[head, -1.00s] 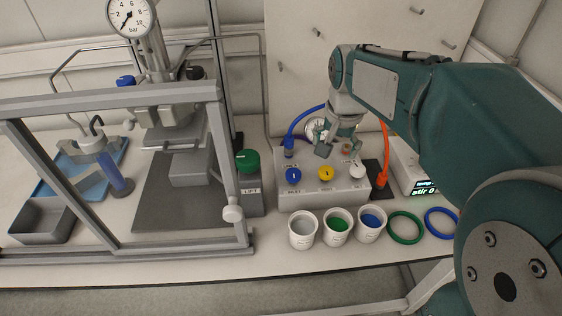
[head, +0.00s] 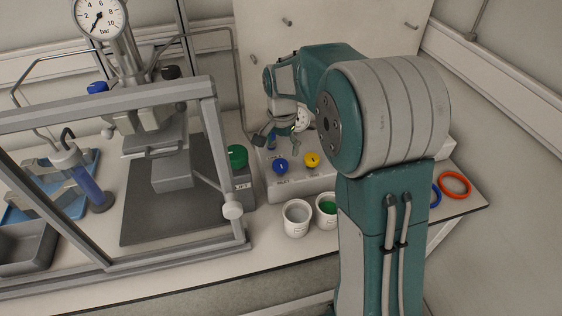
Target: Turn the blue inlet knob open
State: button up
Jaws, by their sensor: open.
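The blue inlet knob (head: 281,166) sits at the left of the sloped top of a pale control box (head: 290,186). A light pointer mark shows on it, but its exact angle is too small to read. A yellow knob (head: 312,160) is to its right. My gripper (head: 272,139) is open and empty, above and behind the blue knob, near the box's back edge. It is apart from the knob. My arm hides the right part of the box, including the white knob.
A green lift button (head: 237,156) stands left of the box, beside the reactor's metal frame (head: 216,150). Cups stand in front, one white (head: 297,218) and one with green contents (head: 327,209). An orange ring (head: 455,184) lies at right.

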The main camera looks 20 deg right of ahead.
aim_at(280, 163)
jog(key=f, duration=0.2)
jog(key=a+f, duration=0.1)
jog(key=f, duration=0.1)
jog(key=shift+f, duration=0.25)
jog(key=shift+d+f, duration=0.1)
jog(key=shift+f, duration=0.3)
jog(key=shift+d+f, duration=0.25)
jog(key=shift+f, duration=0.05)
jog(key=shift+a, duration=0.1)
jog(key=c, duration=1.1)
